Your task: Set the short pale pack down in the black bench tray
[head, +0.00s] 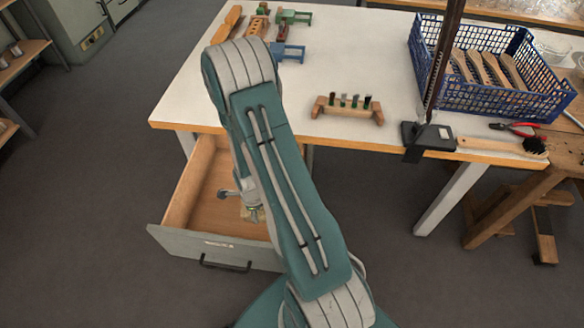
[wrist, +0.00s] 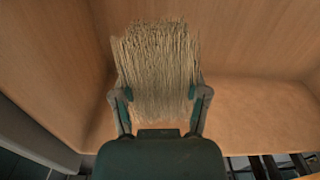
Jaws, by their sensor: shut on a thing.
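A pale bundle of bristles (wrist: 157,65), which looks like the short pale pack, is between the fingers of my gripper (wrist: 163,94) in the wrist view. My gripper is shut on its sides, and the bristles extend away from the palm. In the head view my gripper (head: 252,211) is low inside the open drawer, partly hidden by my arm. I cannot tell whether the pack touches the drawer floor. I cannot make out a black bench tray in either view.
The wooden drawer (head: 190,205) stands open below the white bench (head: 350,60), its walls around my gripper. On the bench are a wooden rack (head: 346,110), a blue crate (head: 490,95) with brush backs, a dark upright stand (head: 440,70), red pliers (head: 515,127) and a brush (head: 500,146).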

